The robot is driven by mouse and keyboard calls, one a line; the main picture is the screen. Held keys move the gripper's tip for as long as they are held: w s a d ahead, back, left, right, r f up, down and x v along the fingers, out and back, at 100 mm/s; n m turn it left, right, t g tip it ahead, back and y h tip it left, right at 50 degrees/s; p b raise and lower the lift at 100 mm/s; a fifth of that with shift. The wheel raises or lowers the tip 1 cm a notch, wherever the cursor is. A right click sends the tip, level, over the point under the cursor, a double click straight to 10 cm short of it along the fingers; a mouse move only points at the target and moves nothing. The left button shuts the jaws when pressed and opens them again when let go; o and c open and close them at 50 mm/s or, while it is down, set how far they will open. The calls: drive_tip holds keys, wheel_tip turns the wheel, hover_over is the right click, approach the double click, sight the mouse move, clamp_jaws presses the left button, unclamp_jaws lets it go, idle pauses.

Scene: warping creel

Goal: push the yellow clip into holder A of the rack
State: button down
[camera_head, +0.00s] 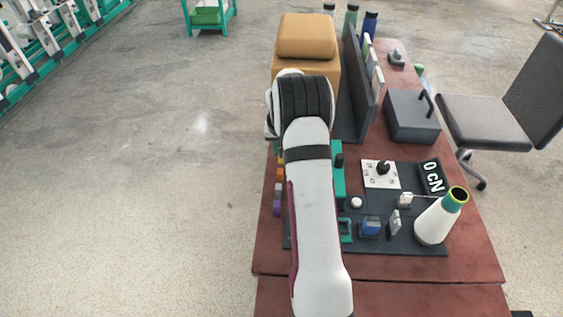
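My arm reaches up the middle of the head view and hides much of the table's left part. My gripper does not show; it is hidden behind or beyond the arm's rounded far end. A row of small coloured blocks (278,188), orange, pale and purple, lies along the table's left edge beside the arm. I cannot tell whether one of them is the yellow clip. I cannot make out the rack or a holder marked A.
A grey box (411,115), upright dark panel (355,90) and tan box (306,38) stand farther back.

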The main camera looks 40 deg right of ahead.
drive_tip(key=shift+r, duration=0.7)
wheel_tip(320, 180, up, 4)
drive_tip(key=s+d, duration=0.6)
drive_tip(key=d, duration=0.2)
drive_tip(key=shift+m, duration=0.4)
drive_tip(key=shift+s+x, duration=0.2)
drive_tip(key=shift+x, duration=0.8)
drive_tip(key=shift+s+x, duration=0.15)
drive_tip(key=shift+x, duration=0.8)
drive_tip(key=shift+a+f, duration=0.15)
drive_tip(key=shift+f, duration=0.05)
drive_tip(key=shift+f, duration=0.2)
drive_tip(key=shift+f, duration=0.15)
